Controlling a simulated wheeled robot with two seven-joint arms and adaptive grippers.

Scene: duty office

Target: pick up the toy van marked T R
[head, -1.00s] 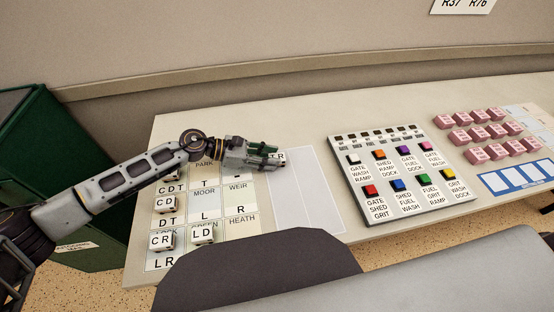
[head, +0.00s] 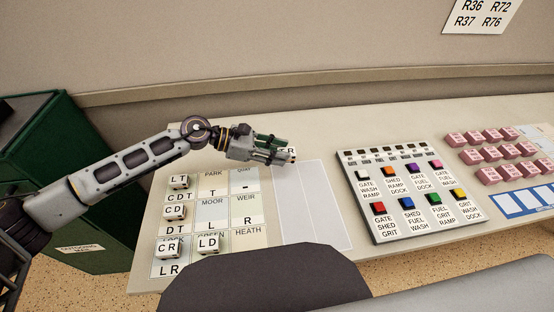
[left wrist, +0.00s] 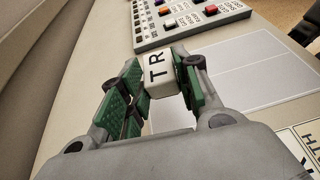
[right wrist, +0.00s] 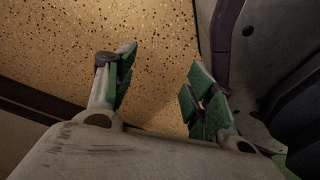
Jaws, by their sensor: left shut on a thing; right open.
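My left gripper (head: 282,152) is shut on the toy van marked T R (left wrist: 160,75), a small white block with black letters. In the left wrist view the van sits between the green finger pads, its T R label facing the camera. In the head view only a little of the van (head: 292,151) shows past the fingertips, above the far end of the pale blank panel (head: 312,215). Whether its underside clears the desk is hard to tell. My right gripper (right wrist: 160,85) is open and empty above speckled floor.
Other white vans, LT (head: 179,181), CD (head: 173,212), CR (head: 167,248) and LD (head: 208,243), stand on the lettered grid (head: 244,205). A button console (head: 397,200) and pink blocks (head: 487,175) are to the right. Dark and grey chair-like shapes (head: 265,282) block the front.

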